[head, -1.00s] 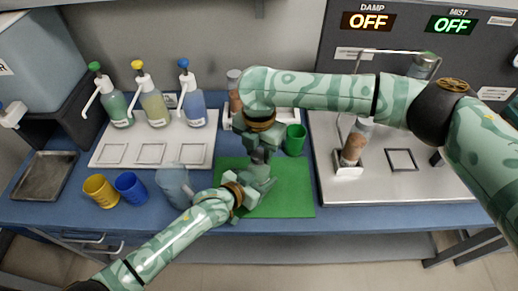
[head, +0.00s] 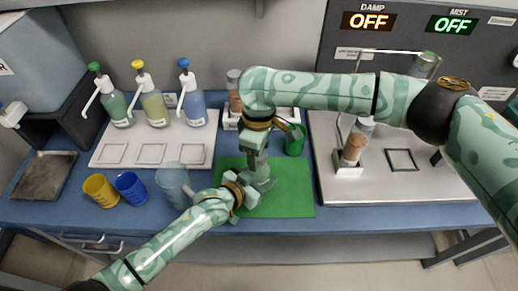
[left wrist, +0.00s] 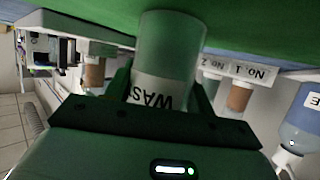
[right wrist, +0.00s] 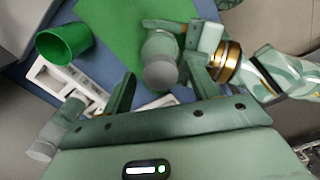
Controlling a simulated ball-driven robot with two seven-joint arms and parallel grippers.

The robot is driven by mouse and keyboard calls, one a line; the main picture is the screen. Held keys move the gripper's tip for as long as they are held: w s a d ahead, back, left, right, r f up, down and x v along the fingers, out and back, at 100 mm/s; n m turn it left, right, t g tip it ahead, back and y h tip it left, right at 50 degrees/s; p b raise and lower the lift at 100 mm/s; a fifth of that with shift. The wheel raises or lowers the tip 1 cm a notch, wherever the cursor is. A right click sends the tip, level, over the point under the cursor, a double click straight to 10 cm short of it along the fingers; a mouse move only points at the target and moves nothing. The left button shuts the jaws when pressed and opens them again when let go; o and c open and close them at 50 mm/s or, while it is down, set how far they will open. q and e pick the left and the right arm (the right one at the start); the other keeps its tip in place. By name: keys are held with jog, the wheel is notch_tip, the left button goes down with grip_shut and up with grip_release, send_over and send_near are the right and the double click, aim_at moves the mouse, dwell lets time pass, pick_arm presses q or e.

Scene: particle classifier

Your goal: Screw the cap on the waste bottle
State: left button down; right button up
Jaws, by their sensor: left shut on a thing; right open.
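The waste bottle (left wrist: 172,45) stands on the green mat (left wrist: 60,22), its "WAS" label partly hidden. My left gripper (left wrist: 165,85) is shut around it from the side; the same gripper shows low on the mat in the head view (head: 248,192). In the right wrist view a round grey cap (right wrist: 160,74) covers the bottle's top as seen from above; I cannot tell how tight it sits. My right gripper (head: 258,152) is above the bottle, pointing down. It is open, with its fingers apart around the cap's place, and it hides the bottle's top in the head view.
A green cup (head: 296,146) stands behind the mat, near my right gripper. A white rack (right wrist: 88,92) with bottles is behind it. A blue cup (head: 130,186) and a yellow cup (head: 100,190) stand at left. A metal plate (head: 425,185) with a bottle is at right.

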notch_tip(320, 180, up, 12)
dwell(0.5)
pick_arm(q)
jog(key=shift+c, duration=2.3)
grip_release()
jog(key=p+v, duration=0.4)
jog(key=v, duration=1.2)
jog(key=shift+p, duration=0.35)
pick_arm(e)
notch_tip(320, 180, up, 6)
jog(key=shift+s+f, duration=0.15)
pick_arm(q)
jog(key=shift+s+r, duration=0.1)
jog(key=shift+s, duration=0.05)
